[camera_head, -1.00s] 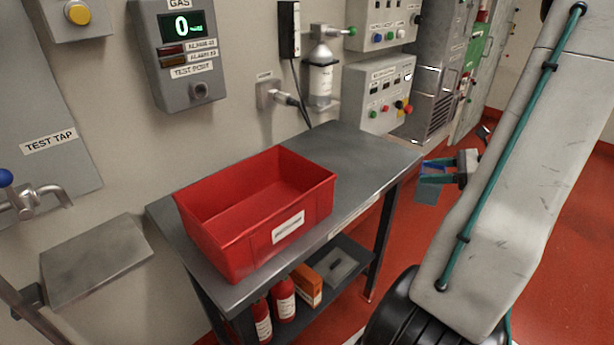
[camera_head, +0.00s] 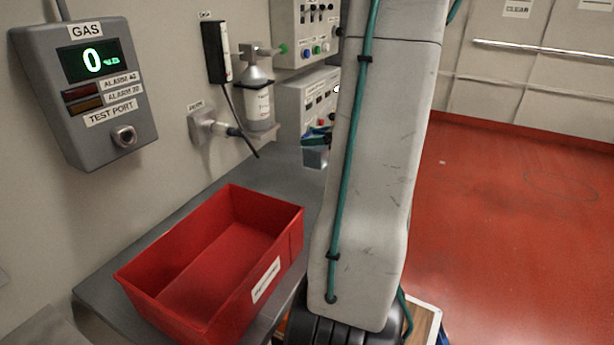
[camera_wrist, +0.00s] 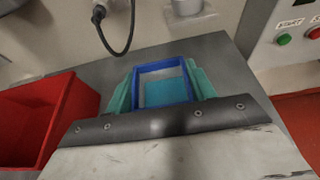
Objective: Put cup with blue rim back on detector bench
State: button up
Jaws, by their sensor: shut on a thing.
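The cup with the blue rim is a square cup (camera_wrist: 164,70), seen from above in the wrist view with a teal inside. My gripper (camera_wrist: 163,88) is shut on it, with teal finger pads against its left and right sides. In the head view the cup (camera_head: 314,158) shows small at the bench's far end, partly hidden by my arm. The grey metal detector bench (camera_head: 275,172) lies under and around it in both views. I cannot tell whether the cup touches the bench top.
A red bin (camera_head: 288,240) stands on the near part of the bench; it also shows in the wrist view (camera_wrist: 72,118). A spray bottle (camera_head: 258,100) and a gas panel (camera_head: 84,90) are on the wall. A control box (camera_head: 300,100) stands behind the bench's far end.

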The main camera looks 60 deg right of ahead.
aim_at(315, 164)
jog(key=f, duration=0.5)
jog(key=shift+w+a, duration=0.2)
jog(key=shift+s+f, duration=0.1)
jog(key=shift+f, duration=1.55)
jog(key=o, duration=1)
jog(key=shift+f, duration=0.15)
jog(key=shift+o, duration=0.2)
